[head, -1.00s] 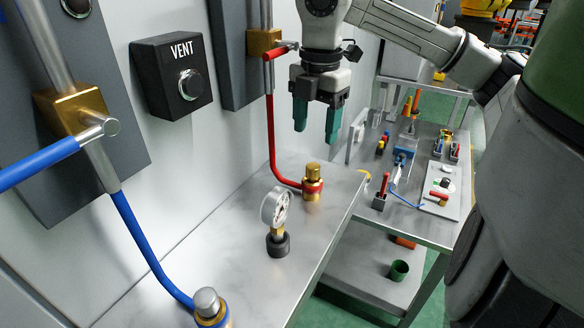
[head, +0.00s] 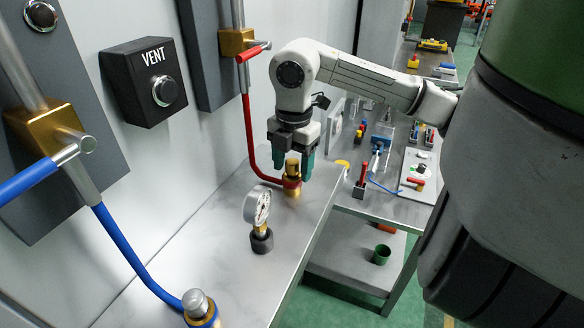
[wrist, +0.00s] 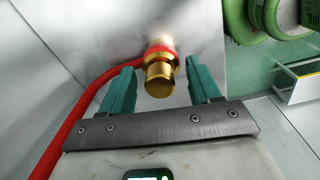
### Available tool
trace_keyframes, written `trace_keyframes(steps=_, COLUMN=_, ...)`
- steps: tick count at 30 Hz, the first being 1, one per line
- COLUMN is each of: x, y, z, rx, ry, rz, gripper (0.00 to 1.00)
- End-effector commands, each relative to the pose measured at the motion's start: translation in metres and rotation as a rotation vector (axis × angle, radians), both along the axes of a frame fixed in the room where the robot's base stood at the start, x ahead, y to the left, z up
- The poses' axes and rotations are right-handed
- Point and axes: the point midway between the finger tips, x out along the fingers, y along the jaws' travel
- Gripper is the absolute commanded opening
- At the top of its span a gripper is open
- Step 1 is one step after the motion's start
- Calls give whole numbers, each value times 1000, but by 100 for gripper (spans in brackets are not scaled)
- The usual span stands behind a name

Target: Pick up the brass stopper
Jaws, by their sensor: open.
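The brass stopper (head: 292,168) stands upright at the end of the red hose, above a red-ringed brass fitting (head: 291,186) on the metal bench. It also shows in the wrist view (wrist: 159,78), between and a little beyond the fingers. My gripper (head: 292,168) points down at the stopper with its green fingers apart, one on each side in the head view. In the wrist view my gripper (wrist: 162,84) is open and empty. I cannot tell whether either finger touches the stopper.
A pressure gauge (head: 258,207) stands on the bench in front of the stopper. The red hose (head: 249,140) runs up the wall behind it. A silver-capped fitting (head: 197,303) with a blue hose is at the near edge. A cluttered side table (head: 400,205) stands to the right.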

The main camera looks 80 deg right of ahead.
Motion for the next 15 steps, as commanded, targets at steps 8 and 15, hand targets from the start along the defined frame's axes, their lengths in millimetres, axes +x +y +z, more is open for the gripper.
trace_keyframes(steps=8, x=0, y=0, z=0, rx=0, ry=0, rz=0, gripper=55)
trace_keyframes(steps=15, x=0, y=0, z=0, rx=0, ry=0, rz=0, gripper=32)
